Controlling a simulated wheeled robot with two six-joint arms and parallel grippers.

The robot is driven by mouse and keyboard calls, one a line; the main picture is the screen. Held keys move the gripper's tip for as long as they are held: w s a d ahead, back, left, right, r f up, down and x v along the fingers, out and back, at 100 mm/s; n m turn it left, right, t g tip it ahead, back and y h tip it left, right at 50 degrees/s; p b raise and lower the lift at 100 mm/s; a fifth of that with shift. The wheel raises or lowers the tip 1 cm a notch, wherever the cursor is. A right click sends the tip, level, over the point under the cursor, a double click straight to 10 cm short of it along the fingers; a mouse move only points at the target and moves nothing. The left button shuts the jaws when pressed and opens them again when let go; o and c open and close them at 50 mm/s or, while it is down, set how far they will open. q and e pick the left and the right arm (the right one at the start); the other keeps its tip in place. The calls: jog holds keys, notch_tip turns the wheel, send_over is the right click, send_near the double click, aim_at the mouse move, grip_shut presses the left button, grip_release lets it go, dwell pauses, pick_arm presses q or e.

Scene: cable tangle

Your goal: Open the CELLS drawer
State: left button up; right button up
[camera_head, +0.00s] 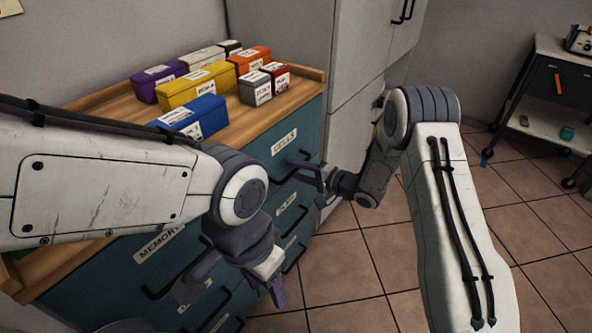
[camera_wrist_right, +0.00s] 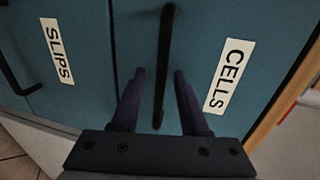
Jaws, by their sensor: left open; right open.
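The CELLS drawer (camera_head: 283,143) is the top right drawer of the teal cabinet, with a white label, and its front looks flush and shut. In the right wrist view the CELLS label (camera_wrist_right: 229,76) is right of a dark bar handle (camera_wrist_right: 164,60). My right gripper (camera_head: 303,167) is open in front of this drawer. In the right wrist view its two purple fingers (camera_wrist_right: 158,100) stand on either side of the handle's lower end; I cannot tell whether they touch it. My left gripper (camera_head: 240,287) is open and empty, lower down before the cabinet's drawers.
Several labelled boxes, including a blue one (camera_head: 190,117) and a yellow one (camera_head: 195,88), stand on the wooden top. The SLIPS drawer (camera_wrist_right: 58,52) is beside the CELLS drawer in the wrist view. A grey locker (camera_head: 350,115) stands right of the cabinet. Tiled floor (camera_head: 350,270) in front is clear.

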grip_shut()
dwell(1.4)
